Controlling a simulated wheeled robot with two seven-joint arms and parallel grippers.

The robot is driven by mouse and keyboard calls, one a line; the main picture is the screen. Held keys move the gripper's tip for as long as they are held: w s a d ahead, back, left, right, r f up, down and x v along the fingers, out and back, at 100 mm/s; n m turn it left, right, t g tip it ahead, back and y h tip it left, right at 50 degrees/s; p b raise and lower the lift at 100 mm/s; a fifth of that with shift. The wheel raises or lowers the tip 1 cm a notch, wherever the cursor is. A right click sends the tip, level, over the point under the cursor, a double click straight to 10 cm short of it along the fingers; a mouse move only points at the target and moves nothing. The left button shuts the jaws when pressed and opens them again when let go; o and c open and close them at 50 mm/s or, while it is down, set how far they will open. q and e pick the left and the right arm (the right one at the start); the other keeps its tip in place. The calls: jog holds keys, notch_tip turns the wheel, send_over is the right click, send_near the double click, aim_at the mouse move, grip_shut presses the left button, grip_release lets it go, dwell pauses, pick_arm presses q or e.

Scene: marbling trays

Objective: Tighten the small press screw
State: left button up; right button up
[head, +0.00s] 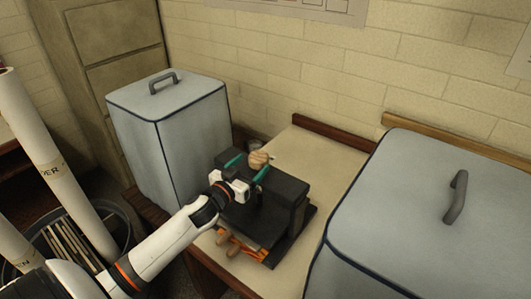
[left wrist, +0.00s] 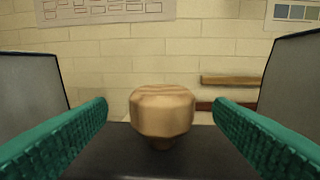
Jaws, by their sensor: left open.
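The small press (head: 290,197) is a dark block-like frame on the pale table. Its screw has a light wooden faceted knob (head: 258,159) on top. The knob also shows upright in the middle of the left wrist view (left wrist: 162,110). My left gripper (head: 249,168) is open above the press, with one green finger on each side of the knob. In the left wrist view, gaps show between the knob and both fingers. The screw's lower part is mostly hidden. My right gripper is in neither view.
A tall grey covered box (head: 180,130) stands left of the press, and a larger one (head: 425,215) stands at the right. Pale table surface (head: 318,150) is clear behind the press. A bin with rolls (head: 75,240) is at the lower left.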

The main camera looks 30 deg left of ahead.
aim_at(264, 152)
pick_arm(q)
jog(key=w+p, duration=0.1)
jog(key=w, duration=0.5)
jog(key=shift+w+d, duration=0.1)
jog(key=shift+w, duration=0.2)
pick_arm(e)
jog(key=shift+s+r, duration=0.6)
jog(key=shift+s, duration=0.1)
pick_arm(q)
jog(key=c, duration=1)
jog(key=shift+r, duration=0.1)
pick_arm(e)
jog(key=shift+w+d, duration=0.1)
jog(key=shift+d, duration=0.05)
pick_arm(q)
jog(key=shift+m+h, duration=0.3)
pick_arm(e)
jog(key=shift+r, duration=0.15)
